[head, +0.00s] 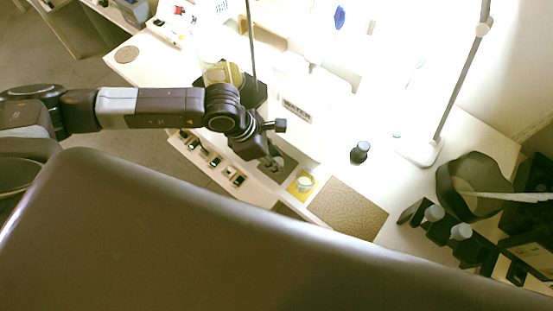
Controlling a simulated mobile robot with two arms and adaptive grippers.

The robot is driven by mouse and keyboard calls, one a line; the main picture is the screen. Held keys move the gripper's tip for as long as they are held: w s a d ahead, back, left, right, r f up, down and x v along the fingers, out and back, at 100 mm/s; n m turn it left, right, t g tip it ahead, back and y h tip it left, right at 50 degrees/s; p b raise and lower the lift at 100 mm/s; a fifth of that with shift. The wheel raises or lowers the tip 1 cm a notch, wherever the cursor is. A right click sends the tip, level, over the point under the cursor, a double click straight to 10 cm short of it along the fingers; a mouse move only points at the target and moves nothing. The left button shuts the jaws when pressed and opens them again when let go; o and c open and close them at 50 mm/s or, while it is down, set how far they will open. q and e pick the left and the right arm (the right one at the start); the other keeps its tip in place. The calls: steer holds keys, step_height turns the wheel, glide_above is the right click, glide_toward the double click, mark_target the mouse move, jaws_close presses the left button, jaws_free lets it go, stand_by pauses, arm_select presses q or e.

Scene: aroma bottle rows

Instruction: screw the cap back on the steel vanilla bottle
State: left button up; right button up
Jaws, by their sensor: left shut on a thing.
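My left gripper (276,144) hangs over the front part of the white table, pointing down, above a dark mat. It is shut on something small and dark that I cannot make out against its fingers. A small dark bottle (360,152) stands upright on the table to the right of the gripper, apart from it. I cannot tell which thing is the steel vanilla bottle or where its cap is. A pale round item (304,184) sits on a yellow pad (294,190) below and right of the gripper. My right gripper is out of view.
A brown mat (348,208) lies right of the yellow pad. A lamp base (420,152), a dark bin (455,188) and a dark rack with grey-topped bottles (433,213) stand at the right. A printed sign (296,108) stands behind the gripper. The far table is overexposed.

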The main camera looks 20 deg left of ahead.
arm_select(q)
steer(key=shift+r+p, duration=0.35)
steer(key=shift+r, duration=0.3)
step_height(320, 180, up, 3)
steer(key=shift+f+p, duration=0.2)
steer(key=shift+p, duration=0.5)
steer(key=s+a+b, duration=0.1)
steer(key=s+a, duration=0.3)
steer(key=a, duration=0.4)
steer(key=s+a+b, duration=0.1)
steer(key=s+a, duration=0.2)
steer(key=a, duration=0.5)
steer(key=shift+s+a+f, duration=0.15)
steer(key=shift+s+f, duration=0.05)
steer(key=shift+s, duration=0.15)
steer(key=shift+w, duration=0.1)
steer(key=w+d+r+m+g, duration=0.4)
steer(key=d+m, duration=0.3)
steer(key=m, duration=0.3)
step_height(320, 180, up, 12)
steer(key=d+m+g+y, duration=0.2)
steer(key=m+y, duration=0.2)
steer(key=m, duration=0.9)
steer(key=shift+w+d+g, duration=0.3)
steer(key=shift+w+d, duration=0.05)
steer(key=shift+w, duration=0.1)
